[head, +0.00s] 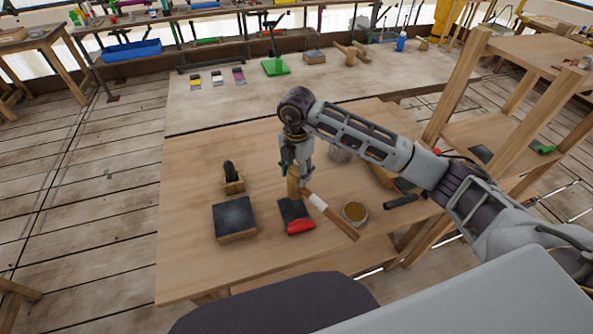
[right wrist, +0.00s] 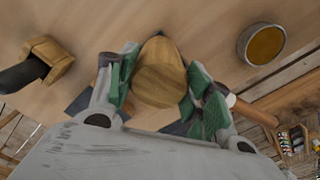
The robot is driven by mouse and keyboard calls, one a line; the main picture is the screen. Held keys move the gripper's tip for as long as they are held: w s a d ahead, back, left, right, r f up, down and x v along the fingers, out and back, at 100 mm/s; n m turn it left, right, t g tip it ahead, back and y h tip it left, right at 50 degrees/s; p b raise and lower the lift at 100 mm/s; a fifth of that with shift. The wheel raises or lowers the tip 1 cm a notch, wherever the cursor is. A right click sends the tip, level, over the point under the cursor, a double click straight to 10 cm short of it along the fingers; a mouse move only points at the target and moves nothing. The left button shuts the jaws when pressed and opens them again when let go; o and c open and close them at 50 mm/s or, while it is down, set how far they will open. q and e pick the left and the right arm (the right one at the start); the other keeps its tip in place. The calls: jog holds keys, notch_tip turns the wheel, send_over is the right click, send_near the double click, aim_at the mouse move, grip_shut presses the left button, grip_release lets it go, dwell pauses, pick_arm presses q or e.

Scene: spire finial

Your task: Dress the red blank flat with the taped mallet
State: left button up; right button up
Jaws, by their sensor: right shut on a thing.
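The taped mallet has a pale wooden head (head: 293,182) and a brown handle with a white tape band (head: 316,201). My right gripper (head: 297,163) is shut on the mallet's head from above, with the handle slanting toward the lower right. In the right wrist view, the round wooden head (right wrist: 160,80) sits between the green fingertips. The red blank (head: 299,226) lies at the near edge of a dark slab (head: 290,209), just below the mallet. Whether the mallet touches the slab is unclear. My left gripper is out of view.
A dark-topped wooden block (head: 235,216) is to the left, with a black-handled wooden tool (head: 232,180) behind it. The table's front left (head: 185,270) is clear.

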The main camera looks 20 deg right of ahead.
jog(key=shift+f+b, duration=0.85)
jog(key=shift+f, duration=0.6)
jog(key=shift+f+b, duration=0.4)
jog(key=shift+f, duration=0.2)
jog(key=shift+r, duration=0.15)
jog(key=shift+r+p, duration=0.65)
jog(key=shift+r, duration=0.1)
jog(key=shift+r+p, duration=0.65)
jog(key=shift+r, duration=0.75)
